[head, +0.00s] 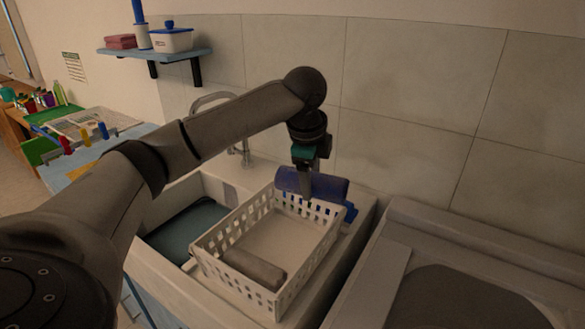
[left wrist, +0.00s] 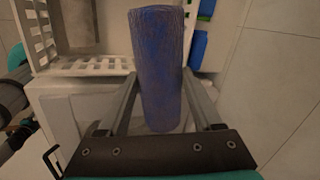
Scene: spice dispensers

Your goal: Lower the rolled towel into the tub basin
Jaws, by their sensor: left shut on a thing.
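A dark blue rolled towel (head: 325,187) is held level above the far end of a white slotted basket. It also shows upright in the middle of the left wrist view (left wrist: 158,60). My left gripper (head: 306,190) points down and is shut on this roll, with a finger on each side (left wrist: 160,85). A grey-brown roll (head: 254,268) lies in the near end of the basket. The pale tub basin (head: 160,205) is left of the basket, with a dark teal surface inside; I cannot tell whether that is water or cloth. My right gripper is not in view.
The white basket (head: 205,257) stands across the tub's right part. A bright blue item (head: 351,212) is beyond it, partly hidden. A tap (head: 245,150) rises behind the basin. A second pale unit with a dark recess (head: 465,300) is at right. A tiled wall (head: 420,90) closes the back.

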